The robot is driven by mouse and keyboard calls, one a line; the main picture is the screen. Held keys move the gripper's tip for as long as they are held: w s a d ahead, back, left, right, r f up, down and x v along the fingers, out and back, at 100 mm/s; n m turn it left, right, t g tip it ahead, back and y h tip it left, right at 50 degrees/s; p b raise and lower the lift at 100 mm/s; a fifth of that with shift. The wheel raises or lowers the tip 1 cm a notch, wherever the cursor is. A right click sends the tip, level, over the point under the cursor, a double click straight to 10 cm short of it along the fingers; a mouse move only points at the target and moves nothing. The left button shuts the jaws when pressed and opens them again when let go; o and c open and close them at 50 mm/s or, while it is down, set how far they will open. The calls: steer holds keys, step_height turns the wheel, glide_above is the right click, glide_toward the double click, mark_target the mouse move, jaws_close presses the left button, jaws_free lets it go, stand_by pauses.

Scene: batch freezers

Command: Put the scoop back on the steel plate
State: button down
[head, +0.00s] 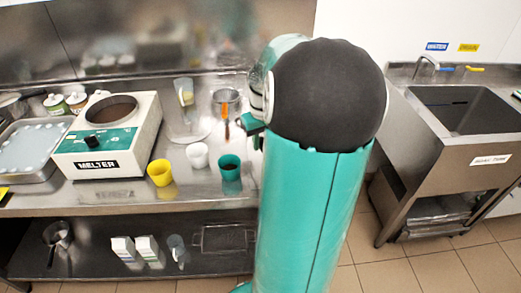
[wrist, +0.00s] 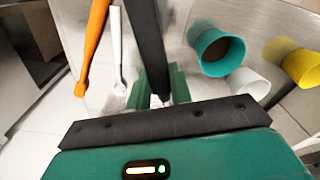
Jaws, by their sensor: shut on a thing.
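My gripper (wrist: 160,97) is shut on a black handle (wrist: 147,40) that runs up between its fingers in the wrist view. I take this to be the scoop's handle; the scoop's head is not visible. In the head view my gripper (head: 252,125) shows only in part at the edge of my arm, above the bench, and the held thing is hidden there. A pale, shiny flat area, perhaps the steel plate (head: 185,132), lies on the bench left of my gripper. An orange handle (wrist: 93,45) and a white handle (wrist: 117,60) lie left of the black one.
A teal cup (head: 230,168), a white cup (head: 197,155) and a yellow cup (head: 160,172) stand near the bench's front. A round steel vessel (head: 226,97) stands behind them. The melter (head: 110,138) is on the left. A sink (head: 470,110) stands at right.

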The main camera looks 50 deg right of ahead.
steer(key=d+f, duration=0.1)
steer(key=f, duration=0.1)
steer(key=w+d+f, duration=0.2)
steer(key=d+f, duration=0.1)
steer(key=shift+f, duration=1.8)
steer(key=shift+f, duration=0.2)
steer(key=c, duration=1.3)
jaws_free()
steer(key=shift+o, duration=0.2)
steer(key=shift+r, duration=0.1)
